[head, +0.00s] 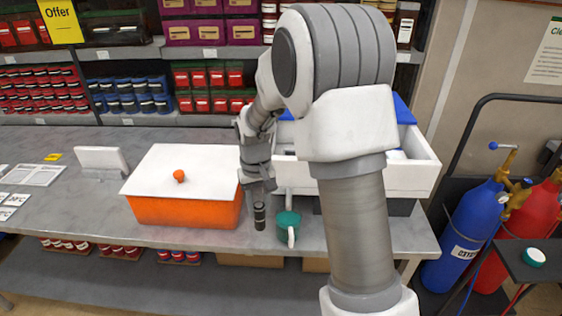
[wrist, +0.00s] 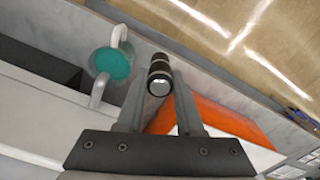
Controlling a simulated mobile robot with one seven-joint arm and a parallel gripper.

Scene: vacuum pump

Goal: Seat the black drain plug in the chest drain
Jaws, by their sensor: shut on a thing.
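My gripper (head: 262,188) is shut on the black drain plug (head: 259,216), a short dark cylinder with lighter bands. In the wrist view the plug (wrist: 159,70) sits between the fingertips (wrist: 160,92), its pale round end toward the camera. It is held near the front of the bench, left of the teal mug. The white chest (head: 420,178) stands behind my arm, partly hidden by it. A short pale pipe, seemingly the chest drain (wrist: 98,93), projects from it beside the teal mug (wrist: 112,64). The plug is apart from this pipe; the pipe's opening is not visible.
An orange box (head: 185,211) with a white lid is close left. Shelves with jars (head: 130,95) stand behind. Gas cylinders (head: 463,232) stand at the right. The bench's left side holds papers.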

